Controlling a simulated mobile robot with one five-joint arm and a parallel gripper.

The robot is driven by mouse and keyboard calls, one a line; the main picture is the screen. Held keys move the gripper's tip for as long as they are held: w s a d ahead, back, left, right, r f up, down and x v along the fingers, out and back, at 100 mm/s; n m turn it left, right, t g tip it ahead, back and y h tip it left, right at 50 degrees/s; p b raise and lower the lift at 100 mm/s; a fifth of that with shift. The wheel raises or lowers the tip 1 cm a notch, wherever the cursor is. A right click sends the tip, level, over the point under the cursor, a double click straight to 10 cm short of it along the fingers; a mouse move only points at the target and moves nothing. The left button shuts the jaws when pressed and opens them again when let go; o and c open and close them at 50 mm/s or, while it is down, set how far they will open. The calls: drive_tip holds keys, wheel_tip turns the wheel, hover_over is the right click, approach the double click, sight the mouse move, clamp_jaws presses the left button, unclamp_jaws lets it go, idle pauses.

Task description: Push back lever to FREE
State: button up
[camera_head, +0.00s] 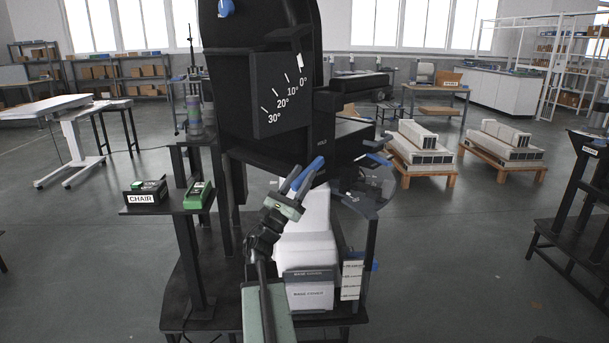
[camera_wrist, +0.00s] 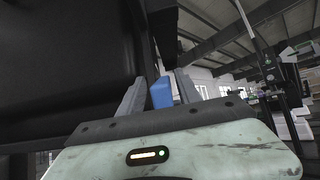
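A blue lever handle (camera_head: 308,172) slants up to the right beside the black chair, under its backrest (camera_head: 222,80). My gripper (camera_head: 297,180) is at this handle, with its grey fingers pointing up. The fingers are apart; I cannot tell whether either touches the handle. The backrest carries an angle scale (camera_head: 280,95) from 0° to 30°, with a white pointer (camera_head: 299,60) near 0°. A small label (camera_head: 322,140) above the lever is too small to read surely.
Another blue-tipped lever (camera_head: 380,158) is at the chair's right. A side stand (camera_head: 170,208) holds a CHAIR box (camera_head: 146,192) and a green device (camera_head: 198,195). Open floor lies left and right.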

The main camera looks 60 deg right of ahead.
drive_tip(key=shift+a, duration=0.1)
drive_tip(key=b+v, duration=0.5)
drive_tip(key=v, duration=0.2)
drive_tip(key=shift+a+f, duration=0.25)
idle(0.5)
